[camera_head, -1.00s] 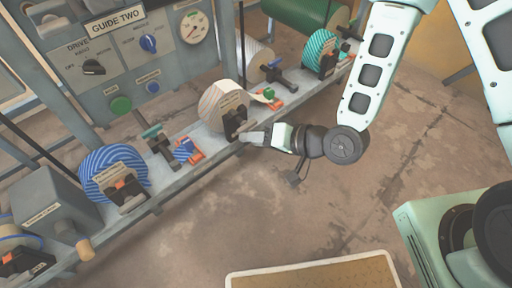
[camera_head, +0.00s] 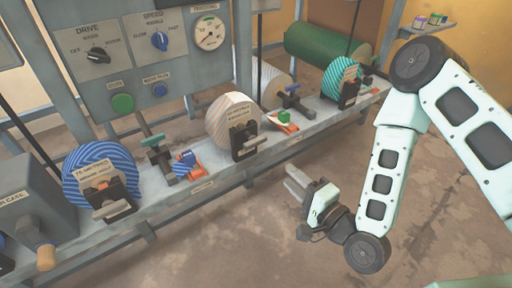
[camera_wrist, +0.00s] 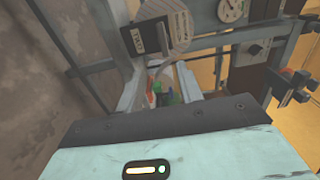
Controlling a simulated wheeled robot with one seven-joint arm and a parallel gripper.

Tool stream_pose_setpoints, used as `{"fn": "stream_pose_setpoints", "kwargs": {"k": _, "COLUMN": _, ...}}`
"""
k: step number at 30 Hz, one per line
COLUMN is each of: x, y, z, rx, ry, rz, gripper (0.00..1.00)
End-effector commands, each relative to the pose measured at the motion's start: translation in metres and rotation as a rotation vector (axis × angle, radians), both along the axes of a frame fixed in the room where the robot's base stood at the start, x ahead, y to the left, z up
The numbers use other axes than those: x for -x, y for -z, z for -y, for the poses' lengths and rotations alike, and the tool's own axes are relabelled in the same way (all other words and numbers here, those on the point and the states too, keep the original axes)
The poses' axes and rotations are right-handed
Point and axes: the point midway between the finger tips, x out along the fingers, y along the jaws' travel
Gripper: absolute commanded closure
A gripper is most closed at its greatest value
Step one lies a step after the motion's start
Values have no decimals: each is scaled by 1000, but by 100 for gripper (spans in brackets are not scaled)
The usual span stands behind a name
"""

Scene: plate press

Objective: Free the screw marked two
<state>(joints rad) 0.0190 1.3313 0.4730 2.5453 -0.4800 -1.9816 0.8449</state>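My gripper (camera_head: 297,183) hangs in front of the machine's rail, below and right of the beige striped roll (camera_head: 232,122). Its two grey fingers are apart with nothing between them; both also show in the wrist view (camera_wrist: 158,92). Similar black blocks stand at the blue striped roll (camera_head: 90,165) and the teal roll (camera_head: 338,74).
A grey rail (camera_head: 205,172) carries the rolls, a blue knob on an orange base (camera_head: 186,162) and a green knob on an orange base (camera_head: 283,118). A control panel (camera_head: 150,60) stands behind. The floor in front is clear.

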Motion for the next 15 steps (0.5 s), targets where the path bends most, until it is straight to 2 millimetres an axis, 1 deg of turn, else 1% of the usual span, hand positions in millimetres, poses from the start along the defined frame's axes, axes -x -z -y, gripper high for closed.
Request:
{"fn": "stream_pose_setpoints", "kwargs": {"k": 1, "x": -2, "y": 2, "z": -3, "rx": 0, "ry": -4, "rz": 9, "gripper": 64}}
{"fn": "stream_pose_setpoints", "kwargs": {"k": 5, "x": -9, "y": -3, "z": -9, "rx": -10, "ry": 2, "rz": 18, "gripper": 64}}
{"fn": "stream_pose_setpoints", "kwargs": {"k": 11, "x": -26, "y": -1, "z": -20, "rx": -4, "ry": -1, "rz": 17, "gripper": 64}}
{"fn": "stream_pose_setpoints", "kwargs": {"k": 14, "x": -35, "y": -3, "z": -26, "rx": -13, "ry": 4, "rz": 19, "gripper": 64}}
{"fn": "stream_pose_setpoints", "kwargs": {"k": 15, "x": -44, "y": -4, "z": -30, "rx": -12, "ry": 8, "rz": 18, "gripper": 64}}
